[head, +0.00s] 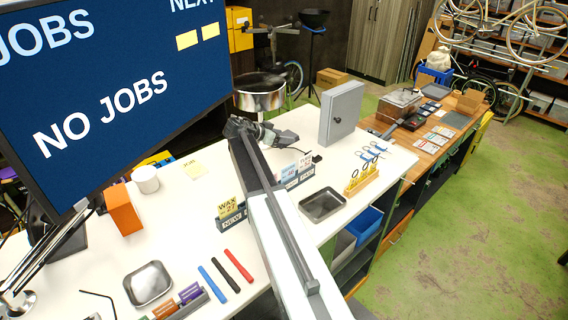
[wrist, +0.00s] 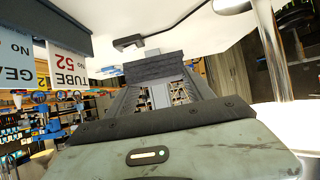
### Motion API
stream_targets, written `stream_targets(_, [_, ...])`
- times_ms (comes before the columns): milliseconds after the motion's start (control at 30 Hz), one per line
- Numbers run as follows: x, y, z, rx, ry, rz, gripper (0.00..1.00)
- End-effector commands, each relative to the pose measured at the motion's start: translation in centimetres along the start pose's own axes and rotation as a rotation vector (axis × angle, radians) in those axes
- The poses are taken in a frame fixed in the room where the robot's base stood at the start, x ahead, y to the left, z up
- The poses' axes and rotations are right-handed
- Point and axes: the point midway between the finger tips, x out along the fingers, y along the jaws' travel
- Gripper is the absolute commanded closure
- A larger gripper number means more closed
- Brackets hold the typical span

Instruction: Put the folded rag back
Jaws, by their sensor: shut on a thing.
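In the wrist view a dark grey, layered block (wrist: 153,68) sits at the tips of my gripper (wrist: 155,90); it looks like the folded rag. My gripper is shut on it. In the head view my gripper (head: 268,133) is over the far side of the white bench (head: 190,225), just in front of the steel pot (head: 260,96). The rag is hard to tell from the grey gripper parts there. I cannot tell whether it touches the bench.
A grey cabinet box (head: 340,112) stands right of my gripper. Card holders (head: 232,217), a metal tray (head: 322,205) and a yellow hook stand (head: 362,180) line the bench front. Markers (head: 225,268) and another tray (head: 148,283) lie near left. A monitor (head: 110,90) stands left.

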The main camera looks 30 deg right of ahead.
Motion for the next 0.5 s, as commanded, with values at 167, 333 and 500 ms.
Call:
stream_targets(167, [0.5, 0.2, 0.3, 0.002, 0.000, 0.004, 0.78])
stream_targets(333, [2.4, 0.5, 2.9, 0.005, 0.000, 0.009, 0.78])
stream_targets(500, [4.1, 0.7, 5.4, 0.007, 0.000, 0.012, 0.78])
